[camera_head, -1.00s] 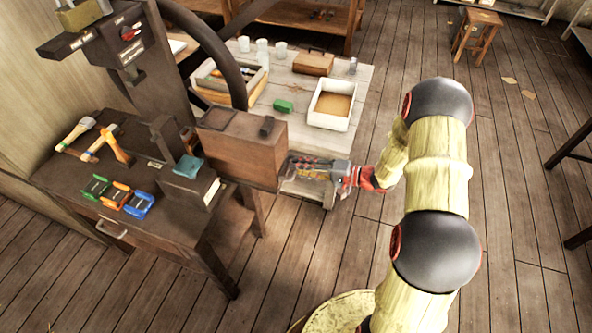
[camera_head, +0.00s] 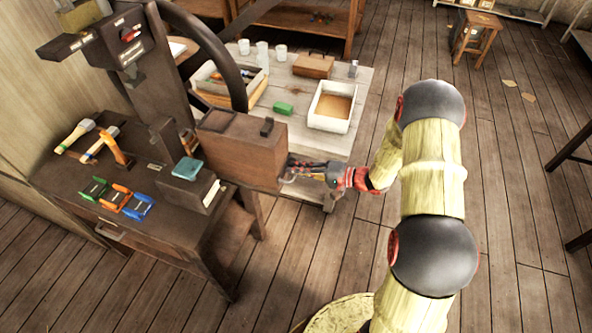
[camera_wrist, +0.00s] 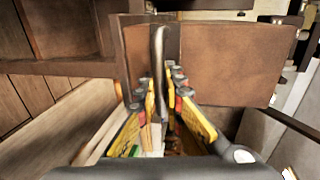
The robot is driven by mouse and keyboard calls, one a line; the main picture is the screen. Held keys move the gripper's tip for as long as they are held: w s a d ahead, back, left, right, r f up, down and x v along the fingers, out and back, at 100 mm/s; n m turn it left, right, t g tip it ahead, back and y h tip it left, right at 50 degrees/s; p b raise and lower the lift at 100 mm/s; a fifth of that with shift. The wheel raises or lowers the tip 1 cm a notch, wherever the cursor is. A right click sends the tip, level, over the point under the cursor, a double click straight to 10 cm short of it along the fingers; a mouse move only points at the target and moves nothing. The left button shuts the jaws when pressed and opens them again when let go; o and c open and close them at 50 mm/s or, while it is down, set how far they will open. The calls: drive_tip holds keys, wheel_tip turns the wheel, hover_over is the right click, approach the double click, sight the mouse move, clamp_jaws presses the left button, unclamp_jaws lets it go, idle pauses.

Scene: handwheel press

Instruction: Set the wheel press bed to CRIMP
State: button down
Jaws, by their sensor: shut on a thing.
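The wheel press (camera_head: 160,75) stands at the left in the head view, dark, with a large handwheel (camera_head: 222,62). Its markings are too small to read, and I cannot tell the bed's setting. A brown box-like part (camera_head: 238,152) sits in front of the wheel. My gripper (camera_head: 292,169) is at the right side of this part. In the wrist view a grey metal bar handle (camera_wrist: 159,48) stands upright against the brown face (camera_wrist: 222,65). My fingers (camera_wrist: 163,88) lie on both sides of the handle's lower part, shut on it.
A dark bench (camera_head: 85,175) holds hammers (camera_head: 74,136) and green, orange and blue clips (camera_head: 137,207). The floor to the right is mostly clear.

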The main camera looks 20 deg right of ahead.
drive_tip(key=shift+a, duration=0.15)
idle(0.7)
drive_tip(key=r+p+x, duration=0.1)
drive_tip(key=p+x, duration=0.1)
drive_tip(key=x, duration=0.7)
drive_tip(key=r+p+x, duration=0.2)
drive_tip(key=x, duration=0.7)
drive_tip(key=a+r+p+x, duration=0.1)
drive_tip(key=r+p+x, duration=0.1)
drive_tip(key=x, duration=0.6)
drive_tip(key=shift+w+a+r, duration=0.1)
drive_tip(key=shift+w+a, duration=0.2)
drive_tip(key=shift+w, duration=0.25)
drive_tip(key=shift+w+a, duration=0.2)
drive_tip(key=shift+r, duration=0.15)
drive_tip(key=c, duration=2.2)
unclamp_jaws()
drive_tip(key=shift+w+a, duration=0.15)
drive_tip(key=shift+o, duration=1.4)
